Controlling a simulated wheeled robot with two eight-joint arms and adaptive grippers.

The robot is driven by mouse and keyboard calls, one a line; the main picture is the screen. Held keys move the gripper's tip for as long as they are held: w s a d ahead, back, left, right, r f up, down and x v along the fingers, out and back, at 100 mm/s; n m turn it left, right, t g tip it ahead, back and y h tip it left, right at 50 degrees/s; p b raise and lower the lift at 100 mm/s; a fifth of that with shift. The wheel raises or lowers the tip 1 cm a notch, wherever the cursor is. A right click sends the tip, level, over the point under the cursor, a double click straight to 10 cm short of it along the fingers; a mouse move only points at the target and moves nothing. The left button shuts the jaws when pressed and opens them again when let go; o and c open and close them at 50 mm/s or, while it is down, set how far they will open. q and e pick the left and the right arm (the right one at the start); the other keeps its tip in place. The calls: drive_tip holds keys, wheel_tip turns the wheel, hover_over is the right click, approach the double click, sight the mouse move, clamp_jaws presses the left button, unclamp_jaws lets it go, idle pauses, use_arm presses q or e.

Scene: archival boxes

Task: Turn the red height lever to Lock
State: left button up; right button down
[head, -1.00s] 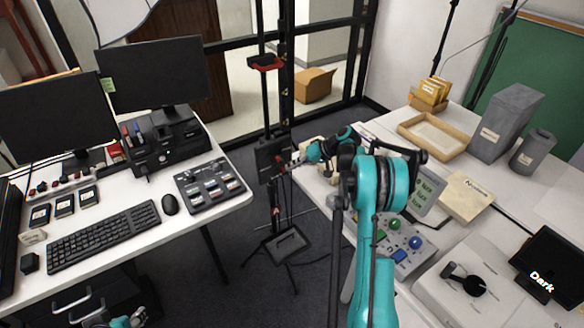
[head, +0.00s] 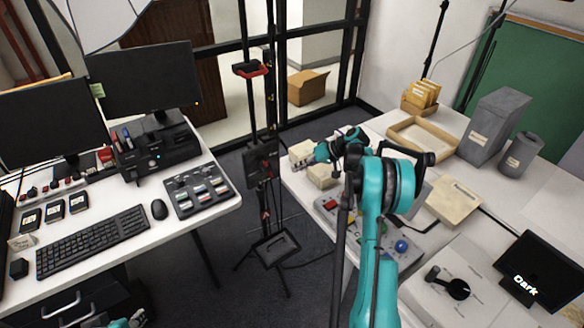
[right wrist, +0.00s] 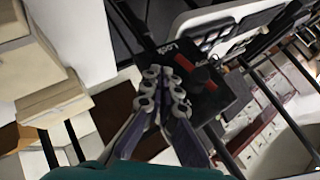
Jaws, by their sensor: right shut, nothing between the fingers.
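The black lever block (head: 262,163) is on the dark upright stand between the two desks. In the right wrist view the red height lever (right wrist: 183,62) is a red bar on this block, with a dark round knob along it. One red end lies close to the word "Lock"; its exact setting is hard to tell. My right gripper (right wrist: 163,100) is shut and empty, its fingers just in front of the block. In the head view my right gripper (head: 320,153) is right of the block, apart from it. My left gripper (head: 128,321) is only partly visible at the bottom edge.
A red and black clamp (head: 250,69) is higher on the stand, and a black tray (head: 277,248) is low on it. The left desk holds a control panel (head: 198,189). Open floor surrounds the stand.

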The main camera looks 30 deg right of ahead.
drive_tip(key=s+d+r+p, duration=0.1)
drive_tip(key=s+d, duration=0.2)
drive_tip(key=d, duration=0.2)
drive_tip(key=shift+s+d+r, duration=0.15)
drive_tip(key=shift+d+r, duration=0.05)
drive_tip(key=shift+d, duration=0.2)
drive_tip(key=shift+a, duration=0.1)
